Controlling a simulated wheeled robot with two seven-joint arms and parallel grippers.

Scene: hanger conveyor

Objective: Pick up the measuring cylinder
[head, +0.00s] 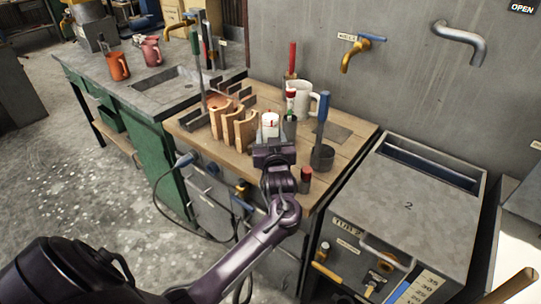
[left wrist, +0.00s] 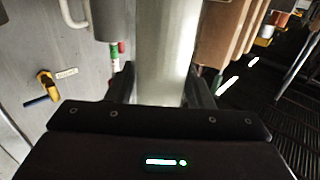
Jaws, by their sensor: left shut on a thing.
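The measuring cylinder shows in the head view as a pale, whitish upright tube (head: 270,122) just beyond my left gripper (head: 273,152), which hides its lower part. In the left wrist view the pale cylinder (left wrist: 166,45) runs between the two dark fingers of my left gripper (left wrist: 164,88). The fingers are shut on it from both sides. Its base is hidden, so I cannot tell whether it touches the worktop. My right gripper is in neither view.
The wooden worktop (head: 352,146) holds a curved wooden rack (head: 235,128) left of the cylinder, a white mug (head: 304,97) behind, and a dark cup with a blue-handled tool (head: 322,156) to the right. A grey metal unit (head: 400,205) stands at the right, with a wall behind.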

